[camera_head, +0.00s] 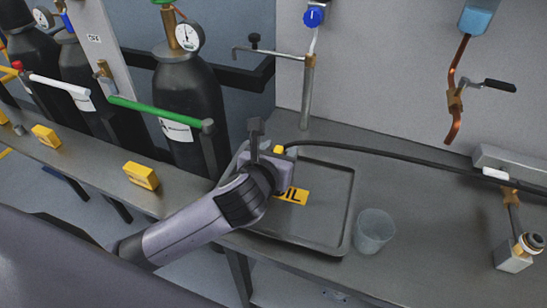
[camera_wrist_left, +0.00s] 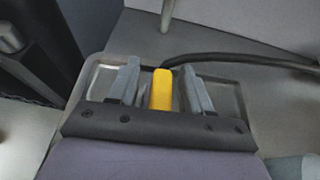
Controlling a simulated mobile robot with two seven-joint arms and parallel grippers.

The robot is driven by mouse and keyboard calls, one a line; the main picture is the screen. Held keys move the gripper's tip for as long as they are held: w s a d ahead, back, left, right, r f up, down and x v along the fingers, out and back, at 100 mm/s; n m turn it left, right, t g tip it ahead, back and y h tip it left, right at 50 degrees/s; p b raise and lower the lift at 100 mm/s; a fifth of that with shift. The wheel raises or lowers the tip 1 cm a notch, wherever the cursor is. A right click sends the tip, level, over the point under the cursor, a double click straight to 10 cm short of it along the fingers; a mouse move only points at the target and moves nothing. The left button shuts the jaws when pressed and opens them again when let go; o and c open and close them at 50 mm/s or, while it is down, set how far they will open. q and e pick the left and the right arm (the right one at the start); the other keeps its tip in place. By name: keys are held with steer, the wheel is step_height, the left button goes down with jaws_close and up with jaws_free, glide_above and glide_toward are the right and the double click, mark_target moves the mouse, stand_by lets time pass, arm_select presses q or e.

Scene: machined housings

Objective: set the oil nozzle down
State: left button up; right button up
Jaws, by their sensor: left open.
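The oil nozzle shows as a yellow piece (camera_wrist_left: 161,92) in the left wrist view, with a black hose (camera_head: 400,157) running from it to the right. In the head view only a small yellow bit of the nozzle (camera_head: 279,150) shows beside my gripper. My left gripper (camera_head: 268,148) is over the left side of a grey tray (camera_head: 347,215) marked OIL. Its jaws (camera_wrist_left: 163,80) are open, one finger on each side of the nozzle, with visible gaps. Whether the nozzle rests on the tray cannot be told. My right gripper is not in view.
A clear cup (camera_head: 374,231) stands just right of the tray. Black gas cylinders (camera_head: 186,95) with gauges stand behind the bench at left, and a green handle (camera_head: 155,111) is near my arm. A small metal fitting (camera_head: 514,254) is at far right. Bench between is clear.

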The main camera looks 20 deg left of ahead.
arm_select(q)
steer(key=v, duration=1.2)
steer(key=shift+p, duration=0.4)
steer(key=shift+s, duration=0.1)
